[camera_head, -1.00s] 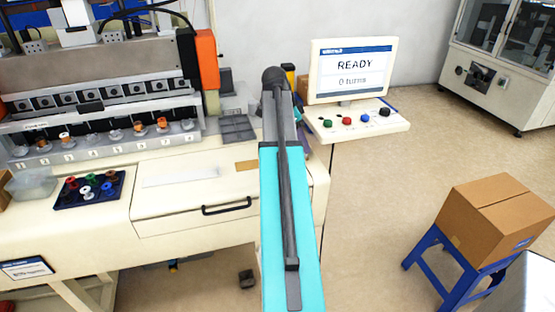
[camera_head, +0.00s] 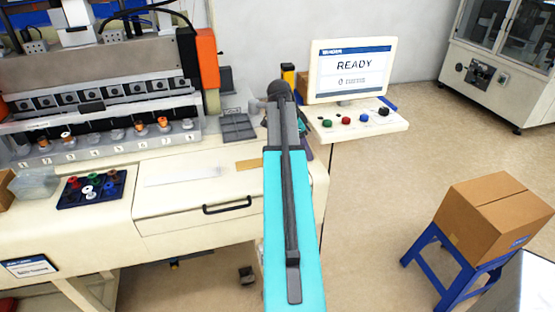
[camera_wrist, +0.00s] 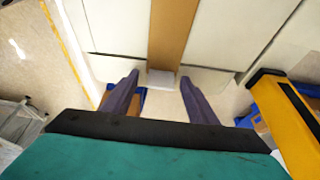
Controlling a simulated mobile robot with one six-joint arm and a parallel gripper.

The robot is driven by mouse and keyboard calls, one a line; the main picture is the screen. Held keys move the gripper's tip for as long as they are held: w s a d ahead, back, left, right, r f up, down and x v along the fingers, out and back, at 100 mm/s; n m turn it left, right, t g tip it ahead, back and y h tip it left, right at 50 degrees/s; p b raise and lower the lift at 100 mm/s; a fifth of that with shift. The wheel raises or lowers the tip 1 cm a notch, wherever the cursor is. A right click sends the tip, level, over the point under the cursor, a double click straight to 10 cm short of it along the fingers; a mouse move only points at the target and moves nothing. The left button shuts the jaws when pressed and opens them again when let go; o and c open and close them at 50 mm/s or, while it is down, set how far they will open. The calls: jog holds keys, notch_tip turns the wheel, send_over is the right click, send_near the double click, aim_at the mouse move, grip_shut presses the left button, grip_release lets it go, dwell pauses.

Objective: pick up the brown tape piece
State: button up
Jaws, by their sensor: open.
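The brown tape piece (camera_head: 248,165) lies flat on the cream machine table, close to the left side of my arm in the head view. In the wrist view a brown strip (camera_wrist: 172,35), which looks like the tape piece, runs from the top edge down towards my gripper. My gripper (camera_wrist: 160,88) is open and empty, its two dark fingers spread on either side of the strip's line. A small white block-like thing (camera_wrist: 162,78) shows at the strip's near end, between the fingers. My arm hides the gripper in the head view.
A grey compartment tray (camera_head: 236,128) sits behind the tape. A drawer handle (camera_head: 227,205) is on the table's front. The READY monitor (camera_head: 352,70) and button panel (camera_head: 365,121) stand to the right. A yellow bar (camera_wrist: 283,125) shows at right in the wrist view.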

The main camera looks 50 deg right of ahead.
jog(key=c, duration=0.9)
jog(key=shift+r, duration=0.1)
jog(key=shift+r+b, duration=0.75)
jog(key=shift+r, duration=0.75)
jog(key=shift+s+a+r, duration=0.1)
jog(key=shift+s+a, duration=0.05)
jog(key=shift+s, duration=0.05)
jog(key=s+a+b, duration=0.1)
jog(key=s+a, duration=0.2)
jog(key=s, duration=0.1)
jog(key=s+a+b, duration=0.2)
jog(key=s+a, duration=0.2)
jog(key=s, duration=0.1)
jog(key=s+a+b, duration=0.1)
jog(key=s+a, duration=0.2)
jog(key=s, duration=0.2)
jog(key=shift+a, duration=0.2)
